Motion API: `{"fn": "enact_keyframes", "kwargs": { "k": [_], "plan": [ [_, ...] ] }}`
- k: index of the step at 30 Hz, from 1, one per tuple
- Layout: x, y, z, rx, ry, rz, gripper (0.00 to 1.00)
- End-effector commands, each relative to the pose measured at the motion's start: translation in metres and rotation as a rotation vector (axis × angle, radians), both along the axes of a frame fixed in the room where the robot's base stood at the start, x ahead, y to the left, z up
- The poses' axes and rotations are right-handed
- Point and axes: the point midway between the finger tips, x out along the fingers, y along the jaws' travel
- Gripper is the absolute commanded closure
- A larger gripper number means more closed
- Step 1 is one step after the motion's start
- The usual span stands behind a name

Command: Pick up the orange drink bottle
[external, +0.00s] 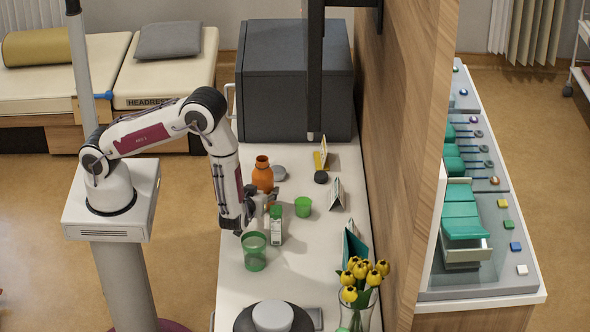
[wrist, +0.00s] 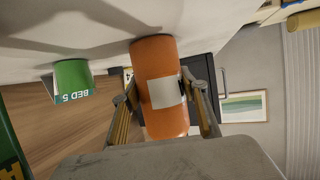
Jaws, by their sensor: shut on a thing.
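The orange bottle (external: 262,173) stands upright over the white counter in the external view, left of the green cup. In the wrist view, which is upside down, the bottle (wrist: 155,65) with its white label sits between my two fingers. My gripper (external: 265,193) is shut around the bottle's side; it also shows in the wrist view (wrist: 160,92). The arm's end partly hides the lower bottle in the external view. I cannot tell whether its base touches the counter.
Close by on the counter (external: 290,275) are a white carton with a green cap (external: 276,226), a clear green tumbler (external: 254,252) and a green cup (external: 303,207). Folded cards, a dark cabinet (external: 295,85) and a vase of yellow tulips (external: 360,290) stand around. A wooden partition borders the right.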

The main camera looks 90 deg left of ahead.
Motion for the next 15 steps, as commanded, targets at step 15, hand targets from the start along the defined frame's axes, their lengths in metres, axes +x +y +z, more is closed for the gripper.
{"fn": "enact_keyframes", "kwargs": {
  "k": [15],
  "plan": [
    [0.0, 0.0, 0.013, 0.001, -0.001, 0.0, 0.86]
  ]
}}
